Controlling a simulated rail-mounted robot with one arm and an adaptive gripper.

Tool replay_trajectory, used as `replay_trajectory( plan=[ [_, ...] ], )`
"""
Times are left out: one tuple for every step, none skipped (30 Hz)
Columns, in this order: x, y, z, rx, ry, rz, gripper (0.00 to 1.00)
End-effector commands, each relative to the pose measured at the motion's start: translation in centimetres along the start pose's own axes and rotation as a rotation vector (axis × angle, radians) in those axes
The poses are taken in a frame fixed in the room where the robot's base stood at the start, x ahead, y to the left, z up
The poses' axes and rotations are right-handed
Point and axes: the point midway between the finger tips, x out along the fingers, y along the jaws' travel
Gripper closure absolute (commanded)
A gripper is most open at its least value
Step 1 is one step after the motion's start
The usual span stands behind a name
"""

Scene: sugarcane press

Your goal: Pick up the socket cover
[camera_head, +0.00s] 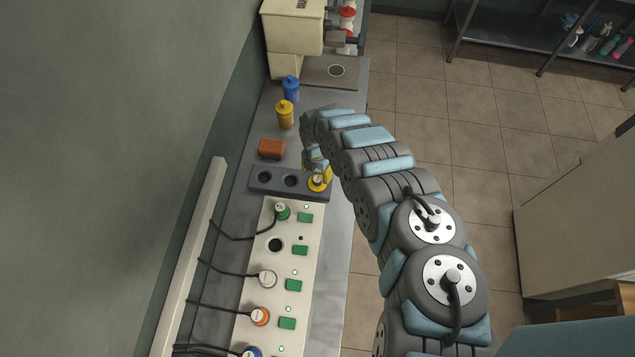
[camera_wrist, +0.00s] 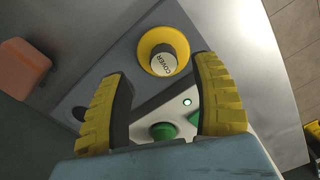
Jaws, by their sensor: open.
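The socket cover (camera_wrist: 163,52) is a yellow round piece with a pale cap lettered "COVER" in the wrist view. It sits at the end of a dark grey holder (camera_head: 258,182) with round holes, and the head view shows the cover (camera_head: 317,184) partly beside my gripper. My gripper (camera_wrist: 163,75) has two yellow ribbed fingers, spread wide and empty. In the wrist view the cover appears just beyond and between the fingertips, with a visible gap on each side. I cannot tell the exact height of the fingers above it. In the head view my arm hides part of the gripper.
A white panel (camera_head: 308,260) holds several plugs with black cables, green switches and one open socket (camera_head: 275,244). An orange-brown block (camera_head: 271,149), a yellow bottle (camera_head: 285,115) and a blue bottle (camera_head: 291,90) stand behind the holder. A wall borders the counter on the left.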

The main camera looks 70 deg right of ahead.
Motion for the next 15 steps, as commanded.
replay_trajectory(
  plan=[
    [0.2, 0.0, 0.0, 0.002, 0.000, 0.002, 0.36],
    [0.4, -0.1, 0.1, 0.002, -0.001, 0.002, 0.36],
    [0.6, -0.1, 0.1, 0.003, -0.003, 0.003, 0.36],
    [0.7, -0.1, 0.2, 0.002, -0.003, 0.004, 0.36],
    [0.9, -0.1, 0.1, 0.002, -0.002, 0.003, 0.36],
    [1.2, -0.2, 0.1, 0.003, 0.000, 0.002, 0.36],
    [1.4, -0.2, 0.0, 0.003, 0.001, 0.001, 0.36],
    [1.5, -0.3, 0.0, 0.003, 0.002, 0.001, 0.36],
    [1.6, -0.3, 0.1, 0.003, 0.001, 0.001, 0.36],
    [1.7, -0.3, 0.1, 0.003, 0.000, 0.001, 0.36],
    [1.8, -0.3, 0.2, 0.003, -0.001, 0.002, 0.36],
    [2.0, -0.4, 0.2, 0.002, -0.002, 0.001, 0.36],
    [2.4, -0.3, 0.1, 0.001, -0.001, 0.002, 0.36],
    [2.6, -0.3, 0.0, 0.000, 0.000, 0.002, 0.36],
    [2.9, -0.2, 0.0, 0.000, 0.000, 0.002, 0.36]
  ],
)
